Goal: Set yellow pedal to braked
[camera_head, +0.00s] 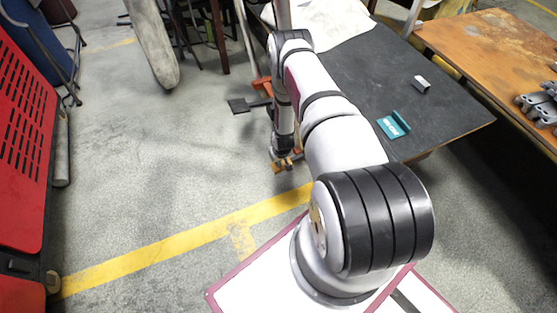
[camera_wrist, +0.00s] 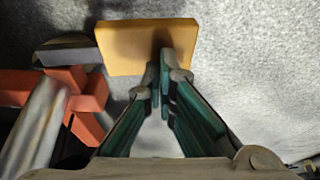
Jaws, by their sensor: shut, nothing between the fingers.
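The yellow pedal (camera_wrist: 125,45) is a flat, square-cornered plate at the top of the wrist view. My gripper (camera_wrist: 165,65) has its teal fingers close together, with nothing held. Its fingertips overlap the pedal's lower right part in this view. I cannot tell whether they touch it. In the head view my arm reaches down to the floor area, and a small yellow-orange piece (camera_head: 284,165), likely the pedal, shows below its end. My fingers are too small to make out there.
An orange-red bracket (camera_wrist: 80,98) and a grey metal post (camera_wrist: 38,125) stand left of my fingers. A dark table (camera_head: 440,110) holds a teal bracket (camera_head: 394,125) and a small metal bracket (camera_head: 421,84). Open floor (camera_head: 150,190) lies to the left.

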